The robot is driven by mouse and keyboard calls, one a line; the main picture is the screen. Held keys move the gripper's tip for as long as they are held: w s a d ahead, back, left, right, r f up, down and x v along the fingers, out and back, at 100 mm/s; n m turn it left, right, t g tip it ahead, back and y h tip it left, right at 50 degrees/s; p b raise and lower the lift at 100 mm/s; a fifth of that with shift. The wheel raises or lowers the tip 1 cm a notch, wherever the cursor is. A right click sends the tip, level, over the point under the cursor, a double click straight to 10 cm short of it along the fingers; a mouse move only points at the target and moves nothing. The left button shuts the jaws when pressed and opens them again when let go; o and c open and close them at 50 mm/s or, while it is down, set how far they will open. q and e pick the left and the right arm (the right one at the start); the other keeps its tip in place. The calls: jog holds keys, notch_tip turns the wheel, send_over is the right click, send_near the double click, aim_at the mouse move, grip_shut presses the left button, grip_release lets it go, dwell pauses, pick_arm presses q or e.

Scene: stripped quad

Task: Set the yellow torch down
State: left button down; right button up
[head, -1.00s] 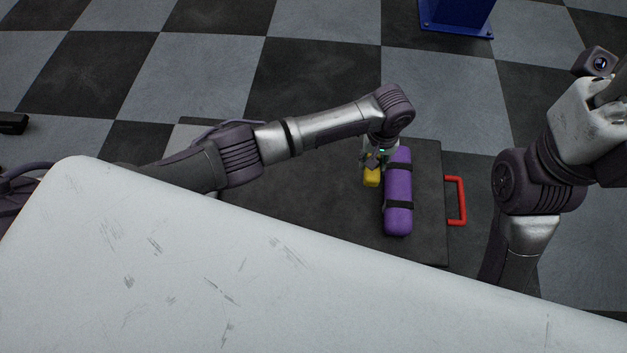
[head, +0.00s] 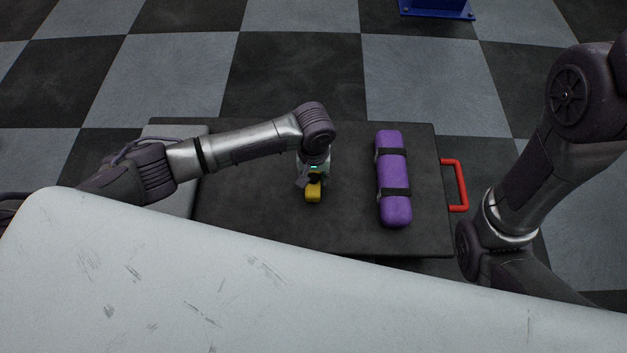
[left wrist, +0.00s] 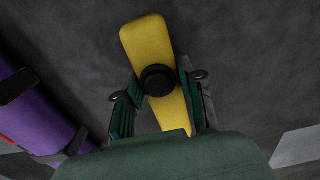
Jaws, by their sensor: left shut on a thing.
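The yellow torch (head: 313,193) is in my left gripper (head: 312,181), over the dark top of the low cart (head: 270,225) in the head view. In the left wrist view the torch (left wrist: 147,42) lies between the two green fingers of the left gripper (left wrist: 160,98), with a round black part at its middle. The gripper is shut on it. I cannot tell whether the torch touches the surface. In the head view my right arm shows at the right, but its gripper is out of the frame.
A purple roll with black straps (head: 393,180) lies on the cart, right of the torch. A red handle (head: 461,186) sticks out at the cart's right end. A white scratched surface (head: 250,285) fills the foreground. The cart top around the torch is clear.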

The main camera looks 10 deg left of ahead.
pick_arm(q)
jog(key=shift+f, duration=0.3)
jog(key=shift+r, duration=0.1)
jog(key=c, duration=0.7)
grip_release()
